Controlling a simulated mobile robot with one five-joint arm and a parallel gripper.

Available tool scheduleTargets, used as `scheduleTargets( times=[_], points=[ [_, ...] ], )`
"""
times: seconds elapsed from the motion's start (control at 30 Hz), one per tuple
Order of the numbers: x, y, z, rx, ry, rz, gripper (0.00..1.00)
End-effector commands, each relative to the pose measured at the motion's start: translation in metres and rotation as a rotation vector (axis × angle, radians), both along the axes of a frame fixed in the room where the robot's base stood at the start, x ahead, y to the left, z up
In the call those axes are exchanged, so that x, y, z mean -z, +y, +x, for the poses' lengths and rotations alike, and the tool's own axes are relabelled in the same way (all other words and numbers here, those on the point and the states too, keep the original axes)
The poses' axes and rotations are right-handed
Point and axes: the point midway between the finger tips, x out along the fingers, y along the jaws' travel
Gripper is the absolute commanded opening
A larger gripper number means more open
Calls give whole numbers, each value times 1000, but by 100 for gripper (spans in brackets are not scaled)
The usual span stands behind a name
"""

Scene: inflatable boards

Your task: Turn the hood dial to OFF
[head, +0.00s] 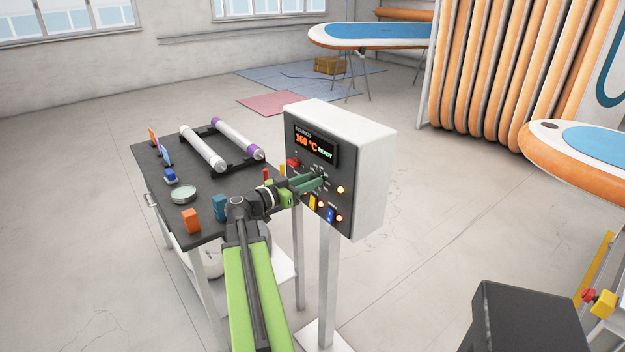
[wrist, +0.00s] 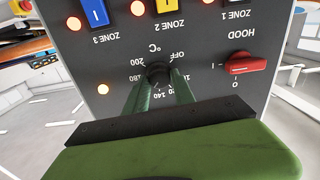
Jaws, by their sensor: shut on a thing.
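The hood's control box (head: 364,172) stands on a post, its display (head: 314,146) reading 160 °C READY. The dark round dial (wrist: 158,72) on its panel has a scale marked OFF, 200 and 140, with °C beside it; its pointer is hidden. My gripper (wrist: 160,90) is shut on this dial, its green fingers on either side; in the head view it reaches the panel from the left (head: 318,183). A red handle (wrist: 248,63) labelled HOOD sits apart to the right in the wrist view, lying level toward the I mark.
A dark table (head: 165,150) with rollers (head: 203,148) and small blocks stands left of the box. Open floor lies right of it, toward an orange-edged board (head: 570,165).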

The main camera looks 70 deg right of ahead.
Motion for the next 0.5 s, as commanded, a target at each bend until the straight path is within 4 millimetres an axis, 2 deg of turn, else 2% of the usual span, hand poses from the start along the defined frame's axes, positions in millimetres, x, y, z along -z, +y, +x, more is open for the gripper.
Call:
scheduleTargets(
  times=[0.5],
  points=[
    [2, 2, 0, 6, 349, 229, 0]
  ],
)
